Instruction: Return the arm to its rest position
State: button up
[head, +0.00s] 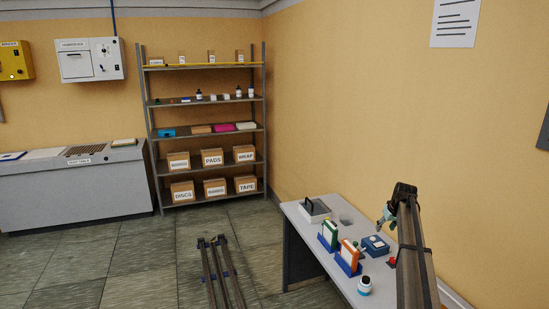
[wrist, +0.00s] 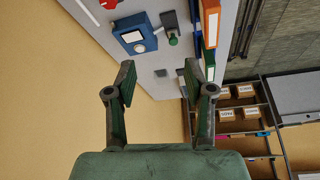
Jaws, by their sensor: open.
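My gripper (wrist: 158,82) is open and empty in the wrist view, its two dark green fingers spread apart. It is above or beside the worktable (wrist: 165,98); I cannot tell the exact gap. In the head view my dark arm rises at the right edge of that table and hides part of it.
On the table are a green item (head: 328,235), an orange item (head: 348,257), a white bottle (head: 364,286), a red item (head: 392,262) and a grey box (head: 315,209). A stocked shelf (head: 208,136) stands against the back wall. The floor left of the table is partly open.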

jog(key=s+a+f+g, duration=0.2)
jog(key=s+a+f, duration=1.4)
jog(key=s+a, duration=0.3)
jog(key=s+a+f+g, duration=0.1)
jog(key=s+a+f, duration=0.25)
jog(key=s, duration=0.65)
jog(key=s+a+f+m+g, duration=0.15)
jog(key=s+a, duration=0.25)
jog(key=s, duration=0.6)
jog(key=s+a+f+n, duration=0.1)
jog(key=s+a+f, duration=0.25)
jog(key=s, duration=0.65)
jog(key=s+f+g+b, duration=0.7)
jog(key=s+f+b, duration=0.3)
jog(key=s+f, duration=1.7)
notch_tip(320, 180, down, 2)
jog(key=shift+s+d, duration=0.3)
